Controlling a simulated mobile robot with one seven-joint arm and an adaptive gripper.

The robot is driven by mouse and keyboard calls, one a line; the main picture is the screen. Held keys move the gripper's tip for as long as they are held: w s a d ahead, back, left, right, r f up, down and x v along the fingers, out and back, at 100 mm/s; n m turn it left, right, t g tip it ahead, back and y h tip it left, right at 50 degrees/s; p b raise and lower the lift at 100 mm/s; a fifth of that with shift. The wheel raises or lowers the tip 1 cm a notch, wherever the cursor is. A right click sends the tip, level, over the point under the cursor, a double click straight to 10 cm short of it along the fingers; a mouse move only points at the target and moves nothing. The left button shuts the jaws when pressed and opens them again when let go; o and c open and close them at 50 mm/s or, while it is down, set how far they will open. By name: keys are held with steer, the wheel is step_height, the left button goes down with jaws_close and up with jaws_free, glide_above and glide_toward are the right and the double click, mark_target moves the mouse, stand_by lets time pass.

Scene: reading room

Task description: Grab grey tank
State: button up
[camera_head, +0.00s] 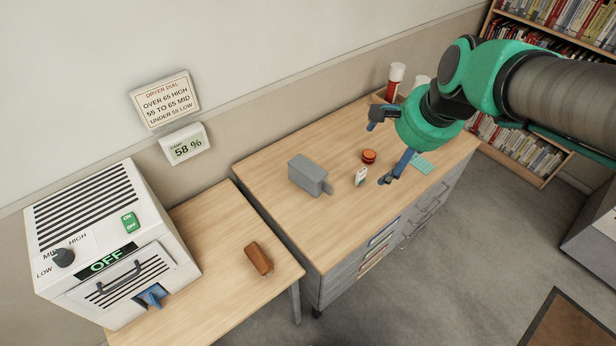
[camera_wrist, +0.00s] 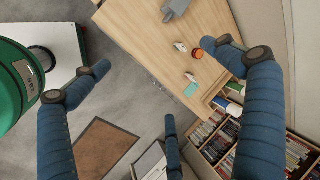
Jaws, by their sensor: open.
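The grey tank (camera_head: 308,175), a boxy grey container with a small part sticking out on its right, sits on the wooden top of the drawer cabinet (camera_head: 270,215). In the wrist view the tank (camera_wrist: 176,8) is partly cut off at the top edge. My gripper (camera_head: 381,152) is open and empty, above the right part of the cabinet top, to the right of the tank and apart from it. Its spread blue fingers (camera_wrist: 165,72) also show in the wrist view, with nothing between them.
An orange-red round item (camera_head: 369,156) and a small white item (camera_head: 361,177) lie between tank and gripper. A teal pad (camera_head: 422,164) and a red-and-white cylinder (camera_head: 395,82) are further right. A white dryer (camera_head: 110,240) reading OFF and a brown object (camera_head: 258,259) occupy the left table.

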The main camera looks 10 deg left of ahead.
steer(key=w+a+f+m, duration=0.5)
steer(key=w+a+f, duration=0.1)
steer(key=w, duration=0.3)
steer(key=m+g+y+b, duration=0.2)
steer(key=m, duration=0.9)
glide_toward(308, 172)
steer(key=shift+w+a+f, duration=0.1)
steer(key=shift+w+a, duration=0.05)
steer(key=shift+a, duration=0.05)
steer(key=shift+b+x, duration=1)
steer(key=shift+x, duration=3.3)
steer(key=shift+d, duration=0.15)
steer(key=shift+f, duration=0.15)
